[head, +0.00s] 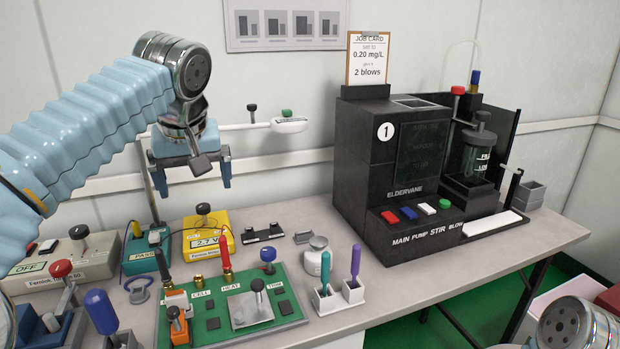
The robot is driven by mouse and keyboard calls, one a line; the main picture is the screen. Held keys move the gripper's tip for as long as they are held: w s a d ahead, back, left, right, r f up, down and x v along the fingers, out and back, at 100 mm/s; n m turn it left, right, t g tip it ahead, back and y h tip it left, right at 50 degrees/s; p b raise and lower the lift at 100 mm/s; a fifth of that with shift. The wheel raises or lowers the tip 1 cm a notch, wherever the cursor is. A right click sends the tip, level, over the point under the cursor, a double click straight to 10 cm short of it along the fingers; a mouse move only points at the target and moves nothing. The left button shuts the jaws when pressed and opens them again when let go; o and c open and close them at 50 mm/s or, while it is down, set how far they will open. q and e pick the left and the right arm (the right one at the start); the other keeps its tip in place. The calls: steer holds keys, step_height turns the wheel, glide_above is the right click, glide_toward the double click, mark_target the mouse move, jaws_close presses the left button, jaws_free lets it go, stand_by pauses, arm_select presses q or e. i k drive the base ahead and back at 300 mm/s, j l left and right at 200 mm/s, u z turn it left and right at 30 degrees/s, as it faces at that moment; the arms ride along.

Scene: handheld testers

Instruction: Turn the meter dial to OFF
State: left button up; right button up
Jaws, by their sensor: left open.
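The yellow meter (207,241) stands on the table at the centre left, its display reading 2.7 V. A black round-topped knob (203,209) sticks up from its top; I cannot make out any dial markings. My left gripper (190,183) is open and empty, pointing down, above the meter and apart from it. A grey box (60,262) at the far left has a window reading OFF and its own black knob (79,232). My right gripper is not in view; only part of my right arm shows at the lower right.
A green board (207,324) with levers lies in front of the meter. A small teal box (146,252) stands to its left. Pen holders (327,299) and a big black machine (385,160) stand to the right. A white arm with a green knob (288,122) hangs behind.

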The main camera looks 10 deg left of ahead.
mark_target(203, 208)
steer(key=k+l, duration=0.8)
